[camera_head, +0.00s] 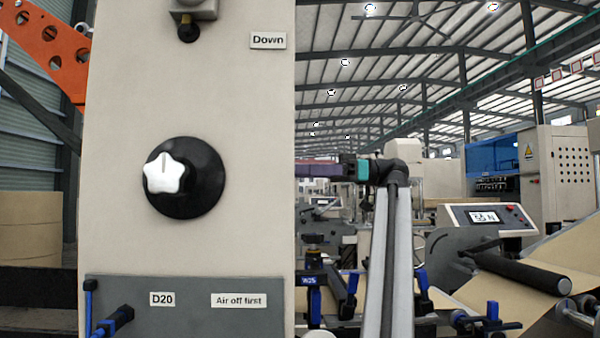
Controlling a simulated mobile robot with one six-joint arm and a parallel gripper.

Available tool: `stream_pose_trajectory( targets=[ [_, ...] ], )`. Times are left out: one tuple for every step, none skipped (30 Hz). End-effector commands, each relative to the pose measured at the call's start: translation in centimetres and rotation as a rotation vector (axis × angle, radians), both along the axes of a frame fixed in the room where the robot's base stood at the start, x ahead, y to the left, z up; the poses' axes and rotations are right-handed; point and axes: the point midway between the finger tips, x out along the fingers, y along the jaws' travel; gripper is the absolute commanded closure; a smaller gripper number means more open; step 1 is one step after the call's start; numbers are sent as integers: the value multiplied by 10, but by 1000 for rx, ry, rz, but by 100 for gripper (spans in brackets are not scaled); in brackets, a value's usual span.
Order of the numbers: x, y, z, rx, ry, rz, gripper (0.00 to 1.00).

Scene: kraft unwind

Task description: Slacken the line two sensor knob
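A white star-shaped knob (163,174) sits on a round black base (205,178) on the front of a beige upright panel (255,120). A dark line marks the knob's top lobe. No label beside it names it as the line two sensor knob. A grey and black jointed link (389,250) rises from the bottom edge right of the panel, with a teal and purple piece (355,168) pointing left to the panel's edge. I cannot tell whether it is mine. No gripper fingers can be made out, and nothing touches the knob.
Above the knob are a fitting (189,30) and a "Down" label (268,41). Below is a grey plate (190,318) labelled "D20" and "Air off first", with a blue-handled part (113,321). At right are a display console (488,219) and a dark roller (515,270). The space around the knob is clear.

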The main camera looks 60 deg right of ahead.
Motion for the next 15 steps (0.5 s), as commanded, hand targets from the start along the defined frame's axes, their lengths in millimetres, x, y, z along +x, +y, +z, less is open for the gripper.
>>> stream_pose_trajectory(
  targets=[
    [0, 0, 11, 0, 0, 0, 43],
    [0, 0, 15, 0, 0, 0, 43],
    [0, 0, 19, 0, 0, 0, 43],
    [0, 0, 22, 0, 0, 0, 43],
    [0, 0, 25, 0, 0, 0, 43],
    [0, 0, 29, 0, 0, 0, 43],
    [0, 0, 33, 0, 0, 0, 43],
    [0, 0, 36, 0, 0, 0, 43],
    [0, 0, 40, 0, 0, 0, 43],
    [0, 0, 43, 0, 0, 0, 43],
    [0, 0, 46, 0, 0, 0, 43],
    [0, 0, 51, 0, 0, 0, 43],
    [0, 0, 54, 0, 0, 0, 43],
    [0, 0, 57, 0, 0, 0, 43],
    [0, 0, 61, 0, 0, 0, 43]
  ],
)
